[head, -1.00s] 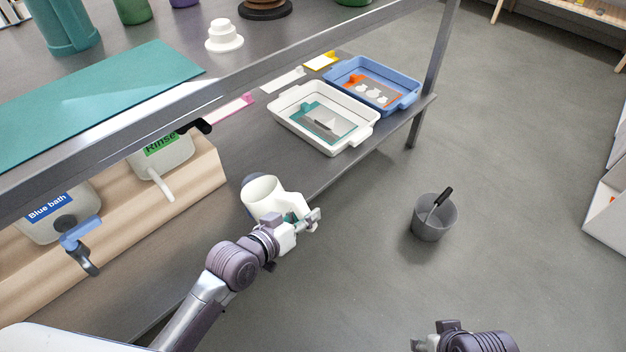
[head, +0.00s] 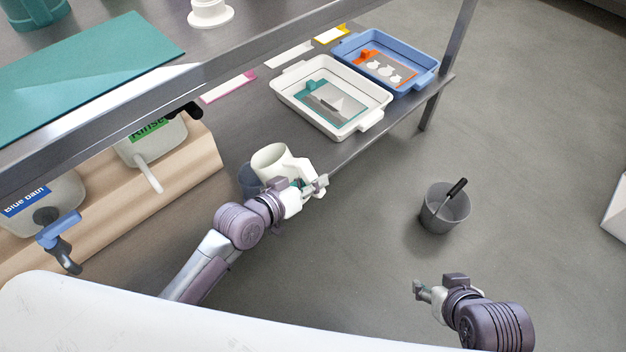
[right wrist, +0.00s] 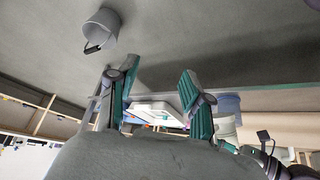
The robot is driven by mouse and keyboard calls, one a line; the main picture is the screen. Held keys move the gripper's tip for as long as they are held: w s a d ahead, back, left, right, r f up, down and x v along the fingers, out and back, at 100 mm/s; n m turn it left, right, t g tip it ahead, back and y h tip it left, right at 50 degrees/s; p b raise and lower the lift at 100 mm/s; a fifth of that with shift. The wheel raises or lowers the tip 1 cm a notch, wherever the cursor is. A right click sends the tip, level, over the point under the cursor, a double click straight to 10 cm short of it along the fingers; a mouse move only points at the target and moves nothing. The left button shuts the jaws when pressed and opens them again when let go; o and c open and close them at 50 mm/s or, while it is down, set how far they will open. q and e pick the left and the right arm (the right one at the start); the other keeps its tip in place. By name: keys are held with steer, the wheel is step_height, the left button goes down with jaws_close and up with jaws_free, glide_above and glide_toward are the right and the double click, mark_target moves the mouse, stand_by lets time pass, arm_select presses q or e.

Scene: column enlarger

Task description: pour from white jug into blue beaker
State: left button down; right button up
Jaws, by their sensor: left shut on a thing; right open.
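The white jug (head: 272,160) is in the middle of the head view, above the dark bench near its front edge, with its open mouth showing. My left gripper (head: 308,187) is shut on the jug's handle side, at its right. The blue beaker (head: 249,181) is a dark blue shape just left of the jug and partly hidden by it; I cannot tell whether they touch or what either holds. My right gripper (head: 421,290) is open and empty over the floor, well away from both. Its spread fingers also show in the right wrist view (right wrist: 157,90).
A white tray (head: 288,96) and a blue tray (head: 432,66) stand further along the bench. Containers labelled Rinse (head: 150,145) and Blue bath (head: 38,208) sit on a wooden step at left. A shelf edge crosses above. A grey bucket (head: 440,215) stands on open floor.

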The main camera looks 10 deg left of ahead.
arm_select(q)
steer(key=shift+f+b, duration=0.4)
steer(key=shift+b, duration=0.1)
steer(key=shift+f+b, duration=0.35)
steer(key=shift+b, duration=0.05)
steer(key=shift+f+b, duration=0.3)
steer(key=shift+b, duration=0.05)
steer(key=shift+f+b, duration=0.25)
steer(key=shift+b, duration=0.1)
steer(key=shift+w+a+r+n, duration=0.15)
steer(key=shift+r+n, duration=0.15)
steer(key=shift+r, duration=0.35)
steer(key=shift+w+a+r+n+h+b, duration=0.1)
steer(key=shift+r+n+h, duration=0.15)
steer(key=shift+r, duration=0.25)
steer(key=shift+s+a+r+n+h+b, duration=0.1)
steer(key=shift+r+n+h+b, duration=0.1)
steer(key=shift+r, duration=0.3)
steer(key=shift+w+a+r+n+h+b, duration=0.1)
steer(key=shift+r+n+h, duration=0.15)
steer(key=shift+r, duration=0.25)
arm_select(e)
steer(key=w+a+r+t+y, duration=0.2)
steer(key=w+a+r+t, duration=0.2)
steer(key=w+r+t, duration=0.5)
step_height(320, 180, up, 2)
steer(key=shift+w+a+t+y, duration=0.35)
steer(key=shift+w+t+y, duration=0.05)
steer(key=shift+w, duration=0.65)
